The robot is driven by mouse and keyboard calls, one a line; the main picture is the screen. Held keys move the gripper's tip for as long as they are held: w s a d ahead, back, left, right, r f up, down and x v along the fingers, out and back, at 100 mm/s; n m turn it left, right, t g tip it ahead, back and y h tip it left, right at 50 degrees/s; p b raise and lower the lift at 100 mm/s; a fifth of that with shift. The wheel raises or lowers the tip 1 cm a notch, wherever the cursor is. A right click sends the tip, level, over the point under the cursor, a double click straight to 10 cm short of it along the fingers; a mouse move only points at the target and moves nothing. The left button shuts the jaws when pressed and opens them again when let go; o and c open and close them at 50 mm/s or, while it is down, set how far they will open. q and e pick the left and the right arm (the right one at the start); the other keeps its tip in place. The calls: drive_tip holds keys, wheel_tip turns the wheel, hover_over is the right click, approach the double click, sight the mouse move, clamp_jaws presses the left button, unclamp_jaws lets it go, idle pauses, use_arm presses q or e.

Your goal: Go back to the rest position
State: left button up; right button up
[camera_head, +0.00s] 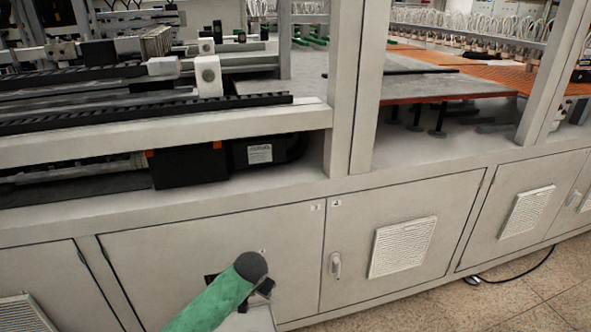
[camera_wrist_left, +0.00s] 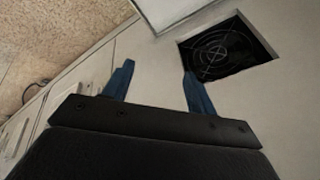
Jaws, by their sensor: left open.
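In the left wrist view my left gripper (camera_wrist_left: 158,72) shows two blue fingers standing well apart, with nothing between them. It points at a pale cabinet face with a dark fan opening (camera_wrist_left: 226,50) beyond the right finger. In the head view a green rounded piece with a dark grey end rises from the bottom edge in front of the cabinet doors; it looks like part of my arm. The left gripper's fingers cannot be made out there. My right gripper is in neither view.
The gantry machine's pale frame (camera_head: 345,90) and its cabinet doors (camera_head: 215,245) stand close ahead. A vented door (camera_head: 402,247) with a handle is to the right. Rails and a black unit (camera_head: 188,165) fill the bay above. Tiled floor (camera_head: 500,300) is open at lower right, with a black cable.

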use_arm(q)
drive_tip(key=s+r+t+h+p, duration=0.2)
drive_tip(key=s+r, duration=0.9)
drive_tip(key=s, duration=0.4)
drive_tip(key=s+a+f+n+g+p, duration=0.1)
drive_tip(key=s+f, duration=0.3)
drive_tip(key=s, duration=0.8)
drive_tip(key=s+a+f+n+g+p, duration=0.1)
drive_tip(key=s+f, duration=0.4)
drive_tip(key=s, duration=0.8)
drive_tip(key=shift+s+a+n+g+p, duration=0.2)
drive_tip(key=shift+n+g+p, duration=0.45)
drive_tip(key=shift+g, duration=0.55)
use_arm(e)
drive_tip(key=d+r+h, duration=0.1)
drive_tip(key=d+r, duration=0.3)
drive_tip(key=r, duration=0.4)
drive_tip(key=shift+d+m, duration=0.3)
use_arm(q)
drive_tip(key=shift+f, duration=0.1)
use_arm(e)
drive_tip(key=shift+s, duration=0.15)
